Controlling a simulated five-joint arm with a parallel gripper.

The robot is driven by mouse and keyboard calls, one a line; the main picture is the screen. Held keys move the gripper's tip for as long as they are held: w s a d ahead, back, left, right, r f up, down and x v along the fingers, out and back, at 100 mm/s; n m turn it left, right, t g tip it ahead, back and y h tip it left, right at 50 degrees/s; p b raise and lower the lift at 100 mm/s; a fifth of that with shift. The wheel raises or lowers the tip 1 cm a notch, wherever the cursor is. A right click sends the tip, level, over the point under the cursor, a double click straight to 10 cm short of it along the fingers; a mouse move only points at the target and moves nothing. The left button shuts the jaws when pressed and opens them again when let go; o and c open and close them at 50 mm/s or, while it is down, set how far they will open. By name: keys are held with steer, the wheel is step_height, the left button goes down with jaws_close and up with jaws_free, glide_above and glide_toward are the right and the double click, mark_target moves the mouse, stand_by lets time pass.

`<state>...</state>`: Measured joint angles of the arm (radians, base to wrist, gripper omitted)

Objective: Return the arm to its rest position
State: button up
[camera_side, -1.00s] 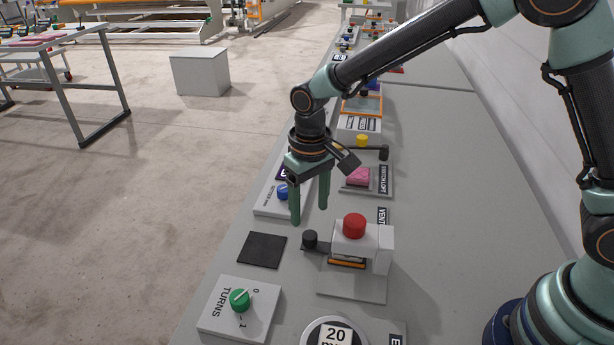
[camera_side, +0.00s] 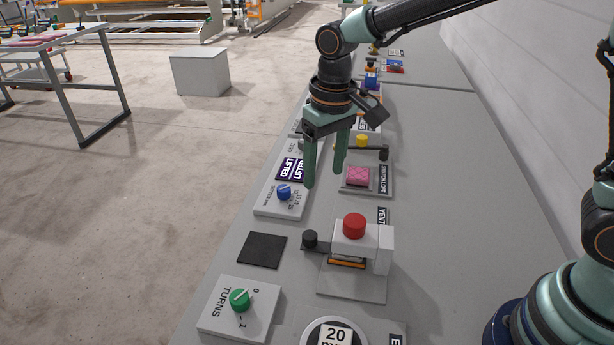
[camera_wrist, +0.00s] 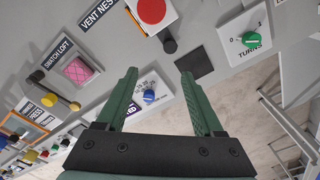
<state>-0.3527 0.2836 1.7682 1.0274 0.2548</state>
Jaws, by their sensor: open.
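My gripper (camera_side: 326,168) has two green fingers that point down, apart and with nothing between them. It hangs above the grey bench (camera_side: 440,200), near a panel with a blue knob (camera_side: 284,191) and beside the pink quilted pad (camera_side: 357,176). In the wrist view the fingers (camera_wrist: 160,78) are spread wide, and the blue knob (camera_wrist: 149,96) shows between them, farther down. The fingers appear clear of the panels in the side view.
A red button (camera_side: 354,225) on a white housing, a black square pad (camera_side: 262,250) and a green TURNS knob (camera_side: 239,299) stand nearer the camera. A white wall runs along the right. A white block (camera_side: 200,72) stands on the floor at left.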

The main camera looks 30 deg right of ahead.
steer(key=s+d+r+m+t, duration=0.1)
steer(key=s+d+r+t, duration=0.3)
steer(key=s+d+r, duration=0.3)
steer(key=s+d, duration=0.4)
steer(key=d, duration=0.3)
steer(key=shift+s+d+r+t, duration=0.3)
steer(key=shift+d+r+t, duration=0.05)
steer(key=shift+d+t, duration=0.05)
stand_by(0.6)
